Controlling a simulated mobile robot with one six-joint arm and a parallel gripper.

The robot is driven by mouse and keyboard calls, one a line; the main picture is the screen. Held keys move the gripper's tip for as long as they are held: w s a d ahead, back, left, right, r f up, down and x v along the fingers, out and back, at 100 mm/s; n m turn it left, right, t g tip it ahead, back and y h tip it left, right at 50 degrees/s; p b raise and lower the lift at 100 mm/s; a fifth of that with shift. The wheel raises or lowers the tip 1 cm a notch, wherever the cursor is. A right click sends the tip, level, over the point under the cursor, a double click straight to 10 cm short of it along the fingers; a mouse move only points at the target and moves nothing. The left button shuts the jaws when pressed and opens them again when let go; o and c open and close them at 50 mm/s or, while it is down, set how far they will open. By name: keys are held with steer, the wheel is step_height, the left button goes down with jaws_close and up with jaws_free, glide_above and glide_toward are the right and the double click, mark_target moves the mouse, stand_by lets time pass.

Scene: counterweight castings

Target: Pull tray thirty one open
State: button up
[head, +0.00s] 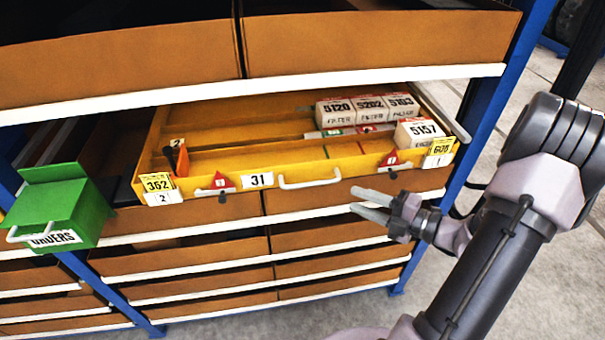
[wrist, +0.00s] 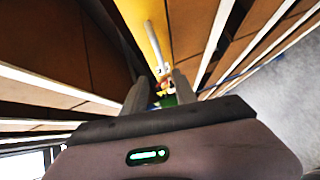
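The yellow tray (head: 215,185) labelled 31 sits in the rack, with its interior visible from above and its front standing out past the shelf. Its pale bar handle (head: 310,183) is mid-front, right of the 31 label (head: 257,180); the handle also shows in the wrist view (wrist: 157,46). My gripper (head: 354,199) is open and empty, just right of the handle and slightly lower, apart from it. In the wrist view, the fingers of my gripper (wrist: 160,92) are spread, with the handle beyond them.
White boxes, 5120 (head: 336,113), 5202 (head: 371,108), 5103 (head: 402,105) and 5157 (head: 420,132), stand in the tray's right part. Red clips and number tags sit along its front. A green box (head: 65,205) juts out at left. A blue post (head: 490,105) stands at right.

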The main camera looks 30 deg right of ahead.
mark_target(315, 185)
steer(key=b+x, duration=0.3)
steer(key=x, duration=1.1)
steer(key=shift+a, duration=0.15)
jaws_close()
stand_by(0.6)
